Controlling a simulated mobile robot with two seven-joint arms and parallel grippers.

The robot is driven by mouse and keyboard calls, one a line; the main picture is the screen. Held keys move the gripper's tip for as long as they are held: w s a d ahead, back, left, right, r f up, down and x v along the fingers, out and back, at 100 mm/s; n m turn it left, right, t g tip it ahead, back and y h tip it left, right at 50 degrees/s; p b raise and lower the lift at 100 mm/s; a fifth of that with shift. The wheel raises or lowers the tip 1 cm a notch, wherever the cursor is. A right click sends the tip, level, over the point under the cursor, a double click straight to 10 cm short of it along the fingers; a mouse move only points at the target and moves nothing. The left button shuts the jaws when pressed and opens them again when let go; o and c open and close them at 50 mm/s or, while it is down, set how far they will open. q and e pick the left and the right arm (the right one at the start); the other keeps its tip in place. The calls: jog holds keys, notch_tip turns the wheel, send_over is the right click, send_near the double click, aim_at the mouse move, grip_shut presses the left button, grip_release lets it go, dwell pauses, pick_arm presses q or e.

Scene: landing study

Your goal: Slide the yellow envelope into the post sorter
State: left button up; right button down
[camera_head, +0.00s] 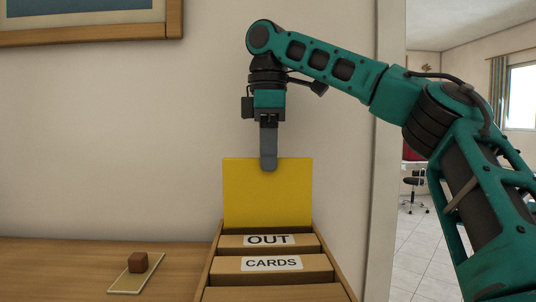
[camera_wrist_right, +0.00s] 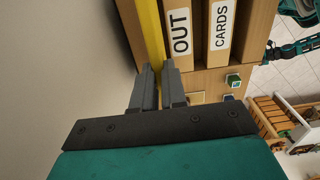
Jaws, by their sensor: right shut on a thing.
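The yellow envelope (camera_head: 267,205) stands upright at the back of the wooden post sorter (camera_head: 213,258), behind the divider labelled OUT (camera_head: 268,240). Its lower edge is hidden by that divider, so I cannot tell how deep it sits. My right gripper (camera_head: 268,165) points down and is shut on the envelope's top edge, near its middle. In the right wrist view the two fingers (camera_wrist_right: 158,72) pinch the envelope (camera_wrist_right: 150,30), seen edge-on beside the OUT divider (camera_wrist_right: 180,50). My left gripper is not in view.
A divider labelled CARDS (camera_head: 272,265) stands in front of OUT. A small brown block (camera_head: 138,262) rests on a thin card (camera_head: 125,285) on the wooden top (camera_head: 60,270), left of the sorter. The wall (camera_head: 120,140) is close behind. A framed picture (camera_head: 100,32) hangs upper left.

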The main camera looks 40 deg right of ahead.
jog(key=shift+f+b, duration=1.6)
jog(key=shift+f, duration=1.25)
jog(key=c, duration=0.9)
grip_release()
jog(key=shift+o, duration=0.2)
